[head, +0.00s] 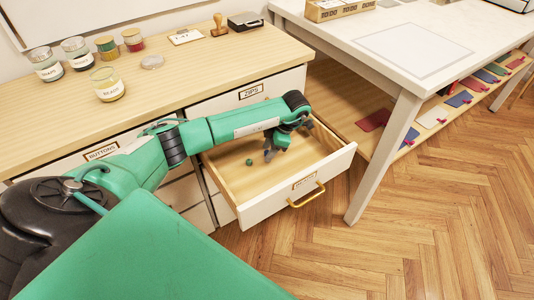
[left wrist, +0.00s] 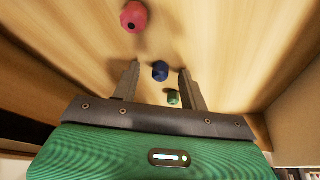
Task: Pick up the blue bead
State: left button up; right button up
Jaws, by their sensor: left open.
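The blue bead (left wrist: 160,71) lies on the wooden floor of the open drawer and shows in the left wrist view, between the tips of my left gripper. It does not show clearly in the head view, where my gripper covers that part of the drawer. My left gripper (left wrist: 157,78) is open and empty, its fingers on either side of the blue bead. In the head view the left gripper (head: 270,153) reaches down into the drawer (head: 240,197). My right gripper is in neither view.
A green bead (left wrist: 173,97) lies close to the blue bead; a green bead also shows in the head view (head: 249,162). A red-pink bead (left wrist: 134,17) lies farther off. Drawer walls surround the gripper. A white table (head: 400,65) stands to the right.

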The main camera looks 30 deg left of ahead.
pick_arm(q)
grip_shut()
